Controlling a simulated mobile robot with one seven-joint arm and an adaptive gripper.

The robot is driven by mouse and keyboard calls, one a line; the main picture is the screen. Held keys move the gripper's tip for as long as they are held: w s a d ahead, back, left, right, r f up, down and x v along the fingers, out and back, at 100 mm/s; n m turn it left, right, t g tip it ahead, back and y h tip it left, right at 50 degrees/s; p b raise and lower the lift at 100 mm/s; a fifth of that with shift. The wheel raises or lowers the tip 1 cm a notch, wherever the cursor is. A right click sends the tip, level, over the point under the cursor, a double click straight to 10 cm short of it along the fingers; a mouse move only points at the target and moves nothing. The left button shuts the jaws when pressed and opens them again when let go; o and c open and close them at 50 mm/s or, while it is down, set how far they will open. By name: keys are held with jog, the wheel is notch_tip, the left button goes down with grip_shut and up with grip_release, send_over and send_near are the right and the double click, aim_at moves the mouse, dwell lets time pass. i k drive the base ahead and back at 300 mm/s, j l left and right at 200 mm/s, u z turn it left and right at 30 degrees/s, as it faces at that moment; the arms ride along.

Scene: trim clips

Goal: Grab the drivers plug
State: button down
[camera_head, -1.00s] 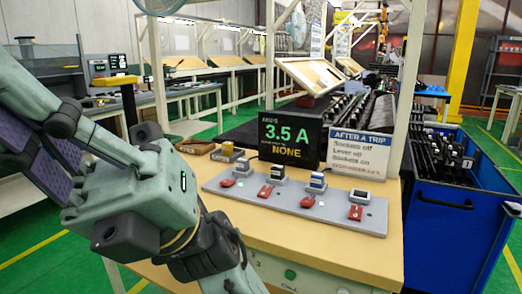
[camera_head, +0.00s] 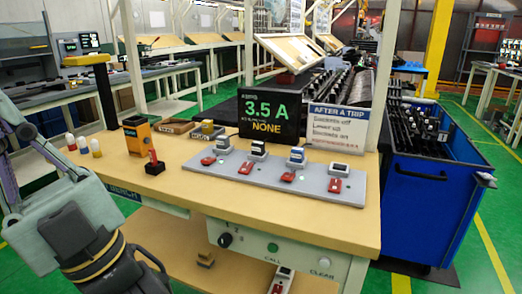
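A grey socket strip (camera_head: 352,186) lies on the bench. Several small plugs stand along it: one at the left end (camera_head: 222,144), a dark-topped one (camera_head: 258,148), a blue-marked one (camera_head: 296,156) and a pale one with a dark top (camera_head: 339,169). A red lever lies in front of each. I cannot read any plug label, so I cannot tell which is the drivers plug. Another plug with yellow on it (camera_head: 207,129) stands behind the strip's left end. My arm shows at the lower left, apart from the strip; its gripper fingers are out of view.
A screen (camera_head: 270,112) reading 3.5 A and NONE and a sign (camera_head: 338,127) stand behind the strip. An orange box (camera_head: 137,134) and a red lever on a black base (camera_head: 154,164) stand left. A red-and-white item (camera_head: 282,280) lies below. A blue cart (camera_head: 428,205) stands right.

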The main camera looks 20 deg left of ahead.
aim_at(258, 147)
jog(key=j+z, duration=0.1)
jog(key=z, duration=0.3)
jog(key=j+z, duration=0.15)
jog(key=z, duration=0.25)
jog(key=j+z, duration=0.2)
jog(key=j, duration=0.15)
jog(key=k+j+z, duration=0.2)
jog(key=j, duration=0.15)
jog(key=k+j+z, duration=0.1)
jog(key=j+z, duration=0.15)
jog(key=k+j+z, duration=0.1)
jog(key=j, duration=0.3)
jog(key=k+j, duration=0.25)
jog(key=k+j+z, duration=0.15)
jog(key=j, duration=0.3)
jog(key=k+j, duration=0.2)
jog(key=j, duration=0.15)
jog(key=k+j, duration=0.2)
jog(key=j, duration=0.15)
jog(key=k+j, duration=0.2)
jog(key=j, duration=0.15)
jog(key=k+j, duration=0.15)
jog(key=j, duration=0.15)
